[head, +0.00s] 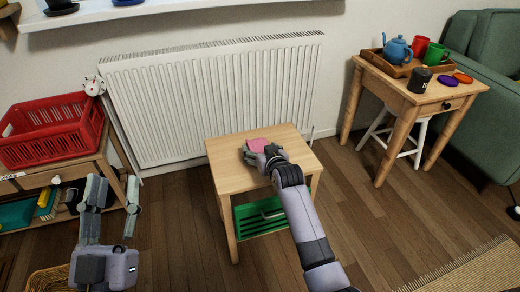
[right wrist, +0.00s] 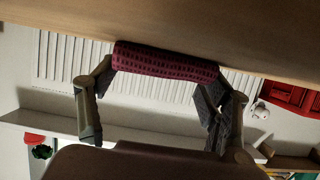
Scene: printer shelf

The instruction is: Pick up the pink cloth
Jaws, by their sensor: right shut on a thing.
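The pink cloth (head: 257,145) is on top of the small wooden table (head: 228,177) in front of the radiator. My right gripper (head: 263,158) is at its near side and shut on it, covering part of it. In the right wrist view the cloth (right wrist: 165,62) shows as a dark pink, textured roll between the two fingers, close against the wooden surface. I cannot tell whether it is raised off the table. My left gripper (head: 113,190) is open and empty at the lower left, above the floor and away from the cloth.
A white radiator (head: 215,95) stands behind the table, and a green crate (head: 262,217) sits under its top. A red basket (head: 50,130) is on a shelf unit at left. A side table at right holds a wooden tray (head: 382,62) with a blue teapot (head: 397,50) and mugs.

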